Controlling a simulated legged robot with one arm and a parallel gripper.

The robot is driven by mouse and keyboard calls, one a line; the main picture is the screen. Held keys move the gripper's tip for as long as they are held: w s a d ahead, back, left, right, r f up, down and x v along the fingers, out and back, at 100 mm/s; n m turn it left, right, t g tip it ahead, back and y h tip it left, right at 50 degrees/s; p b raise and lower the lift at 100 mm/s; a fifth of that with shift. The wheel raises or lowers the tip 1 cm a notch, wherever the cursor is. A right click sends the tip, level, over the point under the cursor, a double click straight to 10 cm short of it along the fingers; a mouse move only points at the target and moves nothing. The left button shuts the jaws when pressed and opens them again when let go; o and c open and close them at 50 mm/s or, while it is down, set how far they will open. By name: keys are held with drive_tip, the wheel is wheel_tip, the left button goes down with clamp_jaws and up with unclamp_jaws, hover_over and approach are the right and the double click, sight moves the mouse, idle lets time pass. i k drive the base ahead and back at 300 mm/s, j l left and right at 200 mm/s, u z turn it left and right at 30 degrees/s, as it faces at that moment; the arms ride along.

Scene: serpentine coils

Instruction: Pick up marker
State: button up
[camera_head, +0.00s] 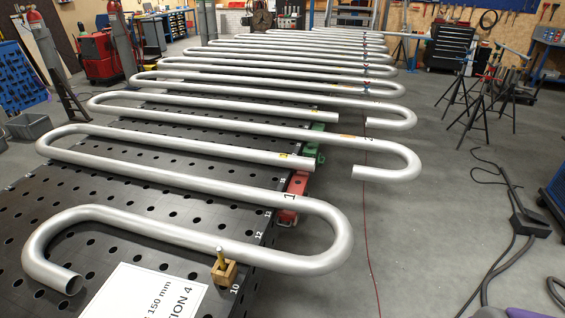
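A small yellow-brown upright stick, which looks like the marker (220,256), stands in a small wooden block (224,272). The block sits near the front right edge of the dark perforated table (150,254), close to the printed number 10. The marker's top rises in front of the nearest silver pipe (180,233). I cannot tell how deep it goes into the block. My gripper is not in view.
Silver serpentine pipes cover the table and overhang its right edge. A white sign (140,296) lies left of the block. Open grey floor (420,240) is to the right, with black cables (505,215) and tripod stands (483,105).

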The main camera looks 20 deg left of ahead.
sight(221, 262)
drive_tip(key=u, duration=1.65)
drive_tip(key=i+l, duration=0.2)
drive_tip(key=l, duration=0.2)
drive_tip(key=i+l, duration=0.2)
drive_tip(key=l, duration=0.2)
drive_tip(key=i+l, duration=0.15)
drive_tip(key=l, duration=0.25)
drive_tip(key=i+l+u, duration=0.1)
drive_tip(key=u, duration=0.3)
drive_tip(key=l+u, duration=0.2)
drive_tip(key=u, duration=0.15)
drive_tip(key=l+u, duration=0.2)
drive_tip(key=u, duration=0.2)
drive_tip(key=l+u, duration=0.35)
drive_tip(key=i+j, duration=0.05)
drive_tip(key=j, duration=0.05)
